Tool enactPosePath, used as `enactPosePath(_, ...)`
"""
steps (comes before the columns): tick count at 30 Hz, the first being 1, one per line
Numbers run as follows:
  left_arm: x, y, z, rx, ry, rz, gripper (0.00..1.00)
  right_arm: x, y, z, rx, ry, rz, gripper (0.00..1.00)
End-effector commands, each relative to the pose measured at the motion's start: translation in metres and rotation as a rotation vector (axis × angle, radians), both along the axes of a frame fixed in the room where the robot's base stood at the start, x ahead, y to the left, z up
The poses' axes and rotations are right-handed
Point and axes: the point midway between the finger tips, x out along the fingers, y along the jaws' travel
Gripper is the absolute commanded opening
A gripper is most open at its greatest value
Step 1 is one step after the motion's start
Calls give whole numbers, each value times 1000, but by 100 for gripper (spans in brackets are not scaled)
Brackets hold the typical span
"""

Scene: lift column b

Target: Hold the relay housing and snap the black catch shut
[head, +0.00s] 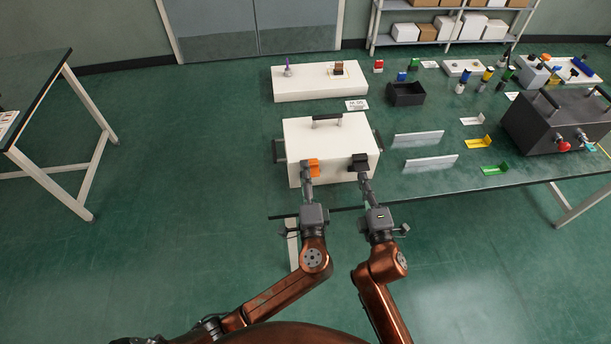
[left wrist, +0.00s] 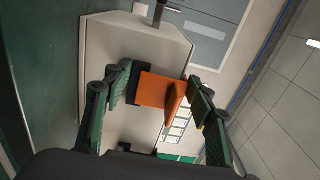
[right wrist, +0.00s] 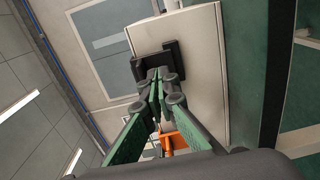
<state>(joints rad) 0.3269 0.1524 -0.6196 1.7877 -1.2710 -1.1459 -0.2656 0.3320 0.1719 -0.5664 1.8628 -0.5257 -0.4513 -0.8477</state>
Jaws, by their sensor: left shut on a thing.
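The relay housing (head: 330,139) is a white box near the table's front edge, with a dark handle on top and dark grips at its sides. On its front face are an orange catch (head: 313,168) at left and a black catch (head: 359,162) at right. My left gripper (head: 306,170) is shut on the orange catch, which shows between its green pads in the left wrist view (left wrist: 163,92). My right gripper (head: 363,174) has its fingertips together, empty, at the black catch, also in the right wrist view (right wrist: 141,68). Whether they touch it is unclear.
Two pale upright plates (head: 418,138) stand right of the housing. A white panel (head: 319,84) and an open black box (head: 406,96) lie behind it. A dark case (head: 560,120) with a handle, and coloured brackets, stand further right.

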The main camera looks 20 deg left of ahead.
Motion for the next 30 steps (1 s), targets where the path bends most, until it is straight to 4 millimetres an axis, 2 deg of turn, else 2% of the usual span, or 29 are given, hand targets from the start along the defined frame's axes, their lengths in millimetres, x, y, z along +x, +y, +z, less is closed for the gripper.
enactPosePath(7,0,0,-4,0,8,1,20,-5,-3,-5,0,0,0,0)
enactPosePath(24,0,0,-4,0,8,1,20,-55,-25,-5,0,1,0,0)
enactPosePath(30,0,0,-4,0,7,1,20,-64,-29,-5,0,1,0,0)
